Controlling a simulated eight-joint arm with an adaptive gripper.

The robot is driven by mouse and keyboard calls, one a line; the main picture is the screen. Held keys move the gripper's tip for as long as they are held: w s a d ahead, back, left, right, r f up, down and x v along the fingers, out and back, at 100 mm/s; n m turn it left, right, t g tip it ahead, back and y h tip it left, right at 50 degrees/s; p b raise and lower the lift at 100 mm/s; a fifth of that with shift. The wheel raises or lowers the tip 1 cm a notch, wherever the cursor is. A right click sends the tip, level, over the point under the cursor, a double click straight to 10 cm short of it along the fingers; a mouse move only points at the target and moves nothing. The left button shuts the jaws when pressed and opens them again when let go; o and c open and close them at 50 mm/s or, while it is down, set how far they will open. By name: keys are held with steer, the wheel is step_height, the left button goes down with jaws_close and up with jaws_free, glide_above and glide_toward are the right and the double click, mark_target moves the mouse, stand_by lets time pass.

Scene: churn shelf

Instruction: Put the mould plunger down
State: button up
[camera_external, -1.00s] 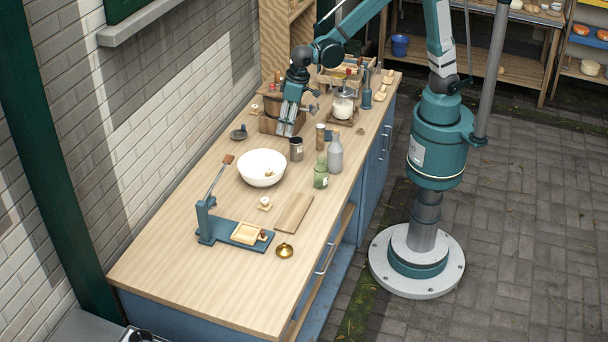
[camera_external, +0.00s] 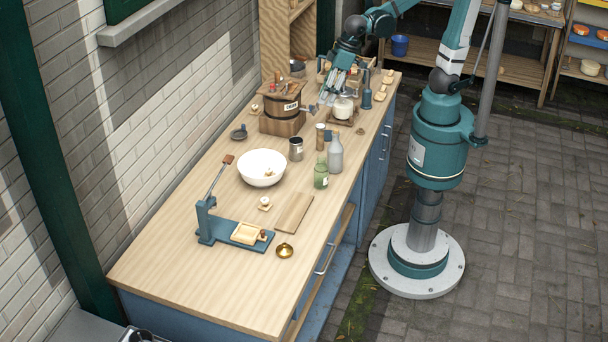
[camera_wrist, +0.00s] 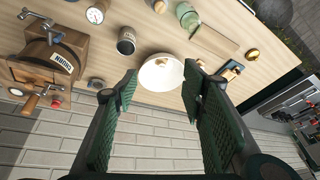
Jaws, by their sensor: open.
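My gripper (camera_external: 330,96) is open, in the air above the back of the worktop, near the glass jar. In the wrist view my gripper (camera_wrist: 161,74) has its two green-padded fingers wide apart with nothing between them. A small pale piece with a round top on a square base (camera_external: 264,203) stands on the worktop in front of the white bowl; it may be the mould plunger, but I cannot tell for sure. It is well apart from my gripper. A pale square tray (camera_external: 243,233) lies on the blue lever press (camera_external: 223,234).
The white bowl (camera_external: 262,173) stands mid-worktop, also in the wrist view (camera_wrist: 151,79). The wooden churn (camera_external: 282,112), the glass jar (camera_external: 343,108), a dark can (camera_external: 296,149), a green bottle (camera_external: 321,175) and a grey bottle (camera_external: 335,153) stand around. The near left worktop is clear.

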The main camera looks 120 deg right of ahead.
steer(key=s+a+n+t, duration=0.1)
steer(key=s+n+t, duration=0.1)
steer(key=s, duration=1.5)
steer(key=shift+a+n+t, duration=0.25)
steer(key=shift+n+t, duration=0.15)
steer(key=shift+n, duration=0.5)
steer(key=shift+o, duration=1)
steer(key=shift+r, duration=0.2)
